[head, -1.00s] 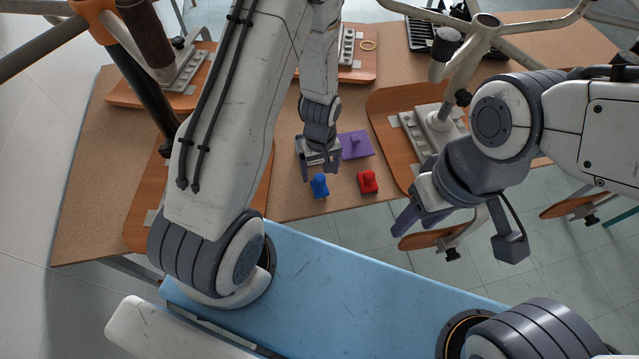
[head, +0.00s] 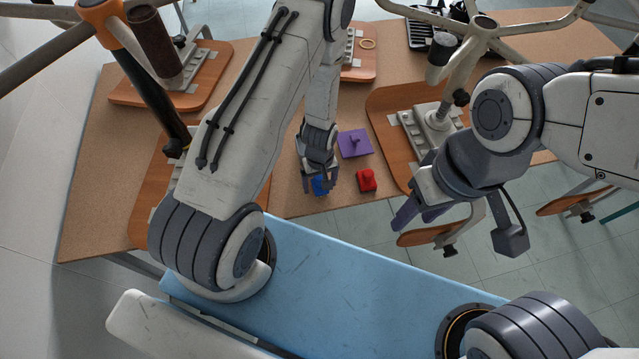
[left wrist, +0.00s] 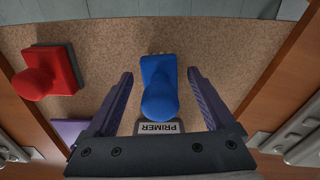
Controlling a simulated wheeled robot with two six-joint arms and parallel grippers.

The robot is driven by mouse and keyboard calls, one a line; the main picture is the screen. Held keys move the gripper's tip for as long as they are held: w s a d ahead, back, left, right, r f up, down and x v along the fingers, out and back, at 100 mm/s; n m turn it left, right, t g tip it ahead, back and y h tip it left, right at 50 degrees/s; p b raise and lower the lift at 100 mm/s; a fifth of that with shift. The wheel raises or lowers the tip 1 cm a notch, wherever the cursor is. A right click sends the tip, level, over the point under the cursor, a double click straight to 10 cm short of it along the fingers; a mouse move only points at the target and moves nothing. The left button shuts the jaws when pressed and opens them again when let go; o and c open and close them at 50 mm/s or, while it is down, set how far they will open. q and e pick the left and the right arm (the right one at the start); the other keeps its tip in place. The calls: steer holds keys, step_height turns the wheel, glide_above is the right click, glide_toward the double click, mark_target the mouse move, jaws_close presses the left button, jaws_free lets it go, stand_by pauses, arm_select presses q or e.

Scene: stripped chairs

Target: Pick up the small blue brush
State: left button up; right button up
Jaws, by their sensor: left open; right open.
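The small blue brush (head: 320,186) is on the brown table near its front edge, mostly hidden by my left gripper in the head view. In the left wrist view the blue brush (left wrist: 159,88) shows a rounded knob on a rectangular base. My left gripper (head: 319,185) is open above it. Its two fingers (left wrist: 160,85) stand on either side of the brush, with gaps visible on both sides. My right gripper (head: 412,217) is open and empty, off the table's front edge at the right.
A red brush-like piece (head: 367,180) stands close to the right of my left gripper. A purple one (head: 354,143) lies behind. Orange-brown chair panels with metal mounts (head: 393,100) flank the work area. Bare table (head: 300,207) shows along the front edge.

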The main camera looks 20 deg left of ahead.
arm_select(q)
jaws_close()
steer(key=shift+r, duration=0.15)
steer(key=shift+r+b, duration=0.3)
steer(key=shift+r, duration=0.25)
step_height(320, 180, up, 2)
steer(key=shift+w+r+b, duration=0.1)
steer(key=shift+r+b, duration=0.05)
steer(key=shift+b, duration=0.25)
steer(key=shift+s+d+r, duration=0.4)
steer(key=shift+d+r, duration=0.25)
steer(key=shift+d, duration=0.2)
steer(key=s+d+r+p, duration=0.3)
steer(key=d+r, duration=0.3)
steer(key=d, duration=0.3)
steer(key=shift+s+p, duration=0.4)
steer(key=shift+p, duration=0.15)
